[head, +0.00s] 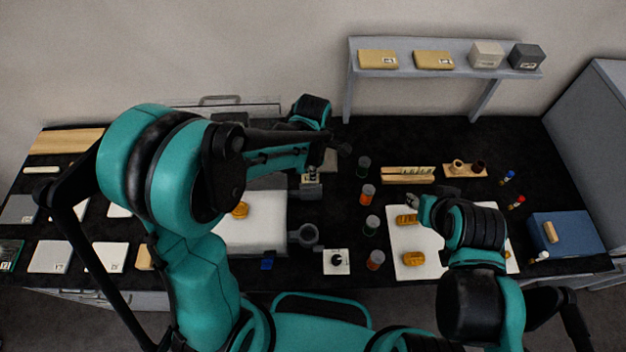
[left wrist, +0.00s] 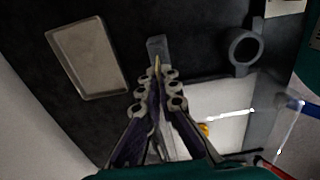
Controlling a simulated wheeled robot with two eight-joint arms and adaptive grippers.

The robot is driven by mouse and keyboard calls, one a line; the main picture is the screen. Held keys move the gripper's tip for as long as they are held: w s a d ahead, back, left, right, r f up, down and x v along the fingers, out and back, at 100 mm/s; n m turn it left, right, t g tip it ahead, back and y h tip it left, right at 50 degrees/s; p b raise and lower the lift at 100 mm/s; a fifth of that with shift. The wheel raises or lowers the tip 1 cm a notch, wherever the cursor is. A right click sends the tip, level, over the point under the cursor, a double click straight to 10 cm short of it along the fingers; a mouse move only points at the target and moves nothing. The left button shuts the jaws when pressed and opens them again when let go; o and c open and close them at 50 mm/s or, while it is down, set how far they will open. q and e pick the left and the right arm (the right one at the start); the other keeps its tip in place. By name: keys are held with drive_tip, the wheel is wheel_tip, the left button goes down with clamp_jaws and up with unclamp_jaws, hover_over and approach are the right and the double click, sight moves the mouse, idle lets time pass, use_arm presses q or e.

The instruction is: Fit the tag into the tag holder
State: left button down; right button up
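My left gripper (head: 310,176) reaches down over the dark worktop, between a grey tray and a grey ring. In the left wrist view its fingers (left wrist: 158,78) are close together on a thin tan piece, apparently the tag (left wrist: 157,63), seen edge-on. A small grey block, apparently the tag holder (left wrist: 157,46), lies just beyond the fingertips. The tag's tip overlaps it in the picture; I cannot tell whether they touch or the tag is inside. My right gripper (head: 424,205) is over a white board at the right, and its finger opening is unclear.
The grey tray (left wrist: 122,85) and grey ring (left wrist: 234,62) flank the block. The white board (head: 402,270) carries several gold fragments. Several capped jars (head: 367,194) stand between the grippers. A slotted wooden rack (head: 407,179) and a blue box (head: 570,237) are at the right.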

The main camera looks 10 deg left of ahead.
use_arm(q)
wheel_tip(320, 180, down, 3)
drive_tip(key=shift+w+f+b, duration=0.1)
drive_tip(key=shift+f+b, duration=0.1)
drive_tip(key=shift+b, duration=0.2)
drive_tip(key=shift+f, duration=0.2)
drive_tip(key=c, duration=1.7)
unclamp_jaws()
drive_tip(key=shift+r, duration=0.1)
